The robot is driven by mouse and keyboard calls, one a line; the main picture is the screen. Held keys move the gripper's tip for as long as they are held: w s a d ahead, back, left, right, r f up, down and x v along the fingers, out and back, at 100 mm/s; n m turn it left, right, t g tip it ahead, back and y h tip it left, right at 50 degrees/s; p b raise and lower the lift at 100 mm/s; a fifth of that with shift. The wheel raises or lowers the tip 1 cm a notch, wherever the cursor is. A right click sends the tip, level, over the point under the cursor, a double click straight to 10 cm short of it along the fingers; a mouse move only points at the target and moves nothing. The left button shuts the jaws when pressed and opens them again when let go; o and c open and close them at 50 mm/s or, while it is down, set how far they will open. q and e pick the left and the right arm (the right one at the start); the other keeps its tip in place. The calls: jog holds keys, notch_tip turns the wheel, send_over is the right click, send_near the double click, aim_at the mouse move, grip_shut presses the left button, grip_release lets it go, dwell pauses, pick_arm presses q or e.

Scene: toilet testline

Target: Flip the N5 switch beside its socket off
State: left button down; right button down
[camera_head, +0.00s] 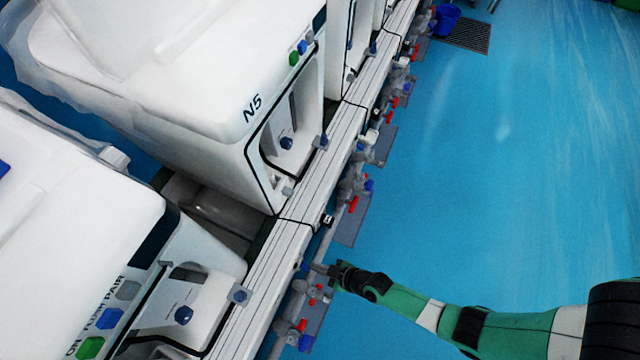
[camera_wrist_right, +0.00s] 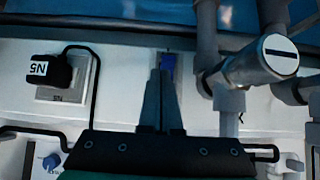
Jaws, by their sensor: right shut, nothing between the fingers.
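The black plug marked N5 (camera_wrist_right: 50,72) sits in a white socket plate (camera_wrist_right: 62,96) at the left of the right wrist view, with a black cord running from it. A small blue switch (camera_wrist_right: 172,62) shows in the middle of that view, partly hidden behind my fingertips. My right gripper (camera_wrist_right: 160,72) is shut and empty, its fingertips over or right in front of the switch; I cannot tell whether they touch. In the head view my right gripper (camera_head: 332,269) is at the rail's outer side. The switch's position cannot be read. My left gripper is out of view.
A grey pipe fitting (camera_wrist_right: 262,62) stands close to the right of my fingers. In the head view, the toilet labelled N5 (camera_head: 200,120) stands behind the white rail (camera_head: 270,275). Valves with red handles (camera_head: 352,204) line the rail. The blue floor (camera_head: 500,170) is open.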

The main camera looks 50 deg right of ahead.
jog(key=shift+s+a, duration=0.2)
jog(key=shift+a, duration=0.65)
jog(key=shift+w+d+r+p, duration=0.1)
jog(key=shift+d+r+p, duration=0.35)
jog(key=shift+r+p, duration=0.1)
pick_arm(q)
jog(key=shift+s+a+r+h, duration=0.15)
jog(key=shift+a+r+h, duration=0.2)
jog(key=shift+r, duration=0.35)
pick_arm(e)
jog(key=shift+a+r, duration=0.15)
jog(key=shift+r, duration=0.05)
